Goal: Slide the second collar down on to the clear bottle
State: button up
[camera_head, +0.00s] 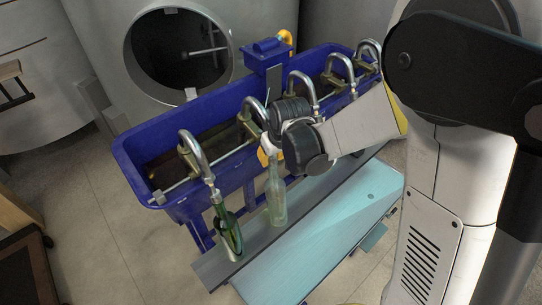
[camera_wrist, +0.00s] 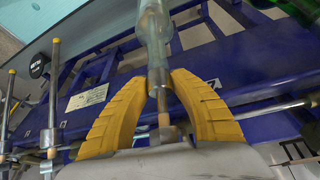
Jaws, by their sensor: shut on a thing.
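The clear bottle (camera_head: 276,200) stands upright on the ledge under the second spout from the left in the head view. In the wrist view the clear bottle (camera_wrist: 153,22) enters from the top, its neck towards my fingers. My gripper (camera_wrist: 160,84) has its yellow fingers closed in around the second spout's tube, by the bottle's mouth. They are shut on the second collar, which they largely hide. In the head view my gripper (camera_head: 267,156) is just above the bottle and mostly hidden by my wrist. I cannot tell whether the collar touches the bottle.
A green bottle (camera_head: 229,235) stands tilted in the picture under the first spout (camera_head: 196,150). The pale blue shelf (camera_head: 320,225) in front is clear.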

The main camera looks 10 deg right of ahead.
jog(key=shift+f, duration=0.15)
jog(key=o, duration=0.7)
jog(key=shift+o, duration=0.2)
jog(key=v, duration=1.2)
jog(key=shift+d, duration=0.1)
jog(key=s+d+m+t+b, duration=0.1)
jog(key=s+d+m, duration=0.1)
jog(key=s+d, duration=0.3)
jog(key=s+d+r+m+t+h+b, duration=0.1)
jog(key=s+d, duration=0.4)
jog(key=s, duration=0.6)
jog(key=shift+r+m+t+b, duration=0.3)
jog(key=shift+m+t+b, duration=0.1)
jog(key=shift+m, duration=0.3)
